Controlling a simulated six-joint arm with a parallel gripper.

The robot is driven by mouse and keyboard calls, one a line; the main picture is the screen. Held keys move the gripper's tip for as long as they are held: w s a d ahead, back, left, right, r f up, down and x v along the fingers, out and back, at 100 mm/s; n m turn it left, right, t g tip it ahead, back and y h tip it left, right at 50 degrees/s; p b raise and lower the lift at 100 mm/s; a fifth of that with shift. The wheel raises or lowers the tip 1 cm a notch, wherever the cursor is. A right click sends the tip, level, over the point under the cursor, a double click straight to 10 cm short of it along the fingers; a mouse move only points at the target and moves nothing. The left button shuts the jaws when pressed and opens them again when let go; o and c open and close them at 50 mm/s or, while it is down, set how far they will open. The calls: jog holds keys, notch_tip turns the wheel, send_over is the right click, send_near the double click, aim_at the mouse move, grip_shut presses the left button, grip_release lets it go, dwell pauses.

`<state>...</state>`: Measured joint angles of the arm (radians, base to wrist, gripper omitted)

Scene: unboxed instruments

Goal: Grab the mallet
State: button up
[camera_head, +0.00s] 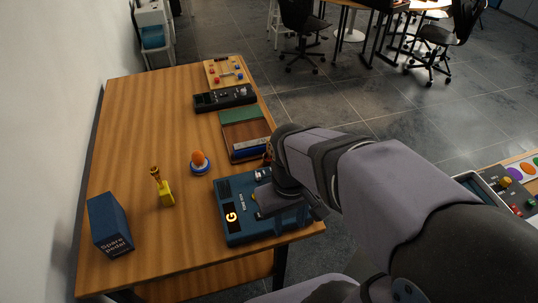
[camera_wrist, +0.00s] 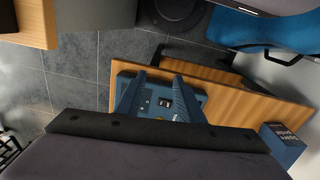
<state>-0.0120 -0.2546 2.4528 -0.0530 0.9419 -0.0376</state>
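I cannot clearly make out a mallet in either view. A small yellow object with a narrow brownish neck (camera_head: 164,192) stands upright on the wooden table (camera_head: 140,120), left of my arm; I cannot tell what it is. My gripper (camera_head: 262,205) is over the blue instrument box (camera_head: 232,238) at the table's right edge and partly hides it. In the wrist view my gripper (camera_wrist: 158,76) has its two fingers apart. Between them the blue box (camera_wrist: 162,102) shows, and nothing is held. Small reddish-brown parts near my wrist are mostly hidden by the arm.
A blue spare-pedal box (camera_head: 110,226) stands at the near left. An orange ball on a blue base (camera_head: 199,160) is mid-table. A wooden tray (camera_head: 232,136), a black device (camera_head: 222,100) and a board with colored knobs (camera_head: 225,72) line the right side.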

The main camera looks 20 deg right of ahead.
jog(key=w+d+f+n+h+b, duration=0.1)
jog(key=w+d+n+h+b, duration=0.1)
jog(key=w+n, duration=0.2)
jog(key=w+d+f+n+t+h+b, duration=0.1)
jog(key=w+d+f+n+h+b, duration=0.1)
jog(key=w+d+n+b, duration=0.1)
jog(key=w+d+f+n+t+h+b, duration=0.1)
jog(key=w+d+n+h+b, duration=0.1)
jog(key=w+n+b, duration=0.1)
jog(key=shift+w+d+f+n, duration=0.15)
jog(key=shift+w+n, duration=0.3)
jog(key=shift+n, duration=0.05)
jog(key=shift+w+d+f+n, duration=0.1)
jog(key=shift+w+n, duration=0.3)
jog(key=shift+n, duration=0.1)
jog(key=w+a+r+n+t+h+b, duration=0.2)
jog(key=w+a+n+t+b, duration=0.15)
jog(key=w+n, duration=0.45)
jog(key=w+a+r+n+t+h+b, duration=0.2)
jog(key=w+n+t+b, duration=0.35)
jog(key=w, duration=0.45)
jog(key=w+d+f+p, duration=0.2)
jog(key=w+d+f, duration=0.2)
jog(key=d+f, duration=0.1)
jog(key=shift+w+d+f+g, duration=0.3)
jog(key=shift+w+d+f, duration=0.1)
jog(key=shift+f, duration=0.5)
jog(key=shift+n, duration=0.25)
jog(key=shift+c, duration=0.4)
grip_shut()
